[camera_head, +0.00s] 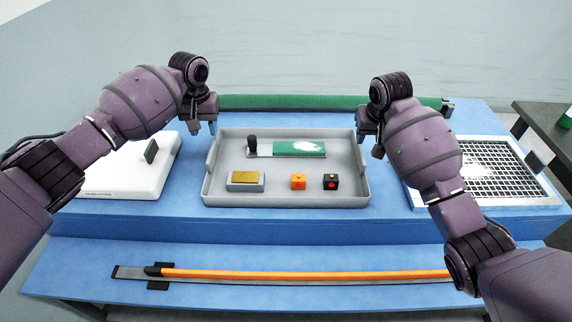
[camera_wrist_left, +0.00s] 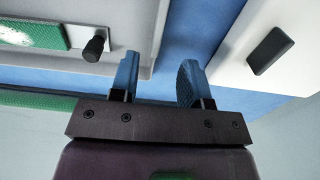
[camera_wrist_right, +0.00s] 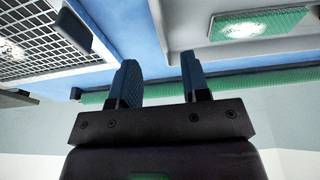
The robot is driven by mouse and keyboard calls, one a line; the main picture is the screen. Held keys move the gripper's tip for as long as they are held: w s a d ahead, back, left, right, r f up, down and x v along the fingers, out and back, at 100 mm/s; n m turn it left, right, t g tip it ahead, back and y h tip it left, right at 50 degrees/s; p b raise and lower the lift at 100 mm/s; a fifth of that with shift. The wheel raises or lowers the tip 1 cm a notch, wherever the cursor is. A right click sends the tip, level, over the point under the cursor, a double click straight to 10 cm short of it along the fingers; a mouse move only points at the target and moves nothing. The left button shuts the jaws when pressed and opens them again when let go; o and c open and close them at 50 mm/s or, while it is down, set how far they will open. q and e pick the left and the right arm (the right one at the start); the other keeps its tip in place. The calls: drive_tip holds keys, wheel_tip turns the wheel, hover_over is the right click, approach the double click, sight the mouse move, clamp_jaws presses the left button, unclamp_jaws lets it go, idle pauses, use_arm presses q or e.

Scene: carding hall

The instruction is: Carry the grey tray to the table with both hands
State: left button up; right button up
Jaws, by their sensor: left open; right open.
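The grey tray (camera_head: 285,199) rests on the blue bench in the middle of the head view.
A white device (camera_head: 130,175) stands left of the tray and a grid screen (camera_head: 490,165) right of it. A green roller (camera_head: 300,102) lies behind. An orange rod (camera_head: 300,274) lies on the lower front step. A dark table (camera_head: 545,118) stands at far right.

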sight(362, 152)
use_arm(q)
drive_tip(key=shift+f, duration=5.45)
use_arm(e)
drive_tip(key=shift+x, duration=5.45)
use_arm(q)
drive_tip(key=shift+c, duration=0.3)
use_arm(e)
drive_tip(key=shift+w, duration=0.1)
drive_tip(key=shift+c, duration=0.3)
use_arm(q)
clamp_jaws()
use_arm(e)
clamp_jaws()
use_arm(q)
drive_tip(key=shift+w, duration=0.1)
use_arm(e)
drive_tip(key=shift+r, duration=0.1)
